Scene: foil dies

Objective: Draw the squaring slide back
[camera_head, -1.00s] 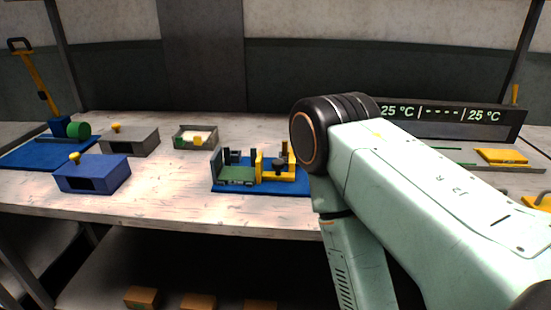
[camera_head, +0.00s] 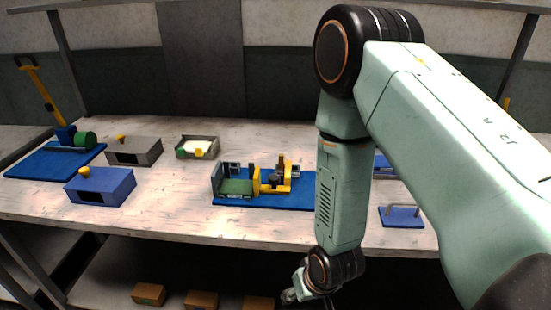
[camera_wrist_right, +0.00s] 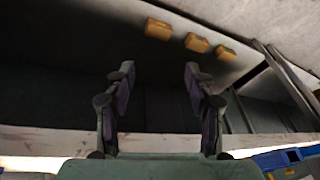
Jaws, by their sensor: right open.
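A fixture on a blue base (camera_head: 293,201) stands near the front of the bench, left of my right forearm. It has a green plate (camera_head: 235,187) between grey walls and a yellow slide (camera_head: 272,184) with a dark round knob (camera_head: 274,180); I take this yellow piece to be the squaring slide. The slide lies close to the green plate; I cannot tell whether they touch. My right gripper (camera_wrist_right: 158,75) is open and empty in the right wrist view. In the head view it hangs low in front of the bench edge, partly cut off. My left gripper is out of view.
A blue box (camera_head: 107,188), a grey box (camera_head: 134,152) and a small tray (camera_head: 181,153) stand to the left. A green roller (camera_head: 86,139) sits on a blue mat at far left. A small blue stand (camera_head: 402,221) is right of my forearm. Orange blocks (camera_head: 201,300) lie on the lower shelf.

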